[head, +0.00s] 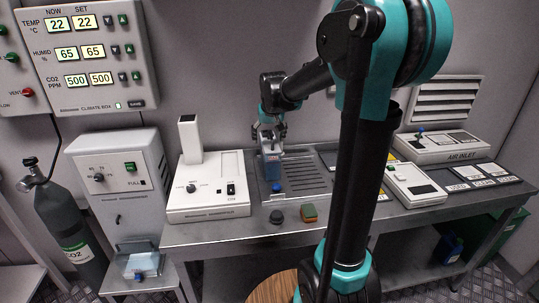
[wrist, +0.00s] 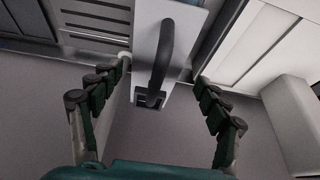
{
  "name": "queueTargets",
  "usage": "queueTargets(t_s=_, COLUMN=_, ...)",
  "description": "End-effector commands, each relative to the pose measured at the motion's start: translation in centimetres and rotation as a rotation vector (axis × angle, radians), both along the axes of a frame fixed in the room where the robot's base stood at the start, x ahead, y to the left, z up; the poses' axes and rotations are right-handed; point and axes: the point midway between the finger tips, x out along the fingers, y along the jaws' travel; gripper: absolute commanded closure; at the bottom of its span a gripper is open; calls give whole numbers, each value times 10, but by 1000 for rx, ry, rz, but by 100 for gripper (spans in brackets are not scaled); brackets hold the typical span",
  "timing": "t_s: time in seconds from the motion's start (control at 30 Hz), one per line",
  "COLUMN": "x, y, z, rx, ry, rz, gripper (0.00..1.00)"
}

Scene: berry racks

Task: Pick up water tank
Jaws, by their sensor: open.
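A grey-blue water tank (head: 273,171) with a blue cap at its lower front stands on the slotted metal plate of the bench. My gripper (head: 270,143) is just above it, pointing down, open. In the wrist view the pale tank (wrist: 143,38) with its black curved handle (wrist: 160,65) lies between the spread fingers of my gripper (wrist: 162,75). The fingers appear apart from the handle; I cannot tell whether they touch the tank's sides. A second container (head: 139,264) with pale blue contents and a blue cap sits in the bay below the left cabinet.
A white device (head: 208,188) with a tall column stands left of the tank. A dark knob (head: 277,216) and a green-orange sponge (head: 309,213) lie at the bench's front edge. A white box (head: 414,187) is on the right. A grey gas cylinder (head: 66,232) stands far left.

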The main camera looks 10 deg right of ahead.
Motion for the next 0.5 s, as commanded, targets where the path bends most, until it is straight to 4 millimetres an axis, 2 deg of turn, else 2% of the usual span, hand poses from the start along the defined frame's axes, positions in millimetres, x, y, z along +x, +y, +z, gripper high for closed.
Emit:
queueTargets(t_s=0.17, x=3, y=-1, z=-9, rx=0, ry=0, rz=0, gripper=24)
queueTargets(t_s=0.5, x=14, y=-6, z=-51, rx=0, ry=0, rz=1, gripper=24)
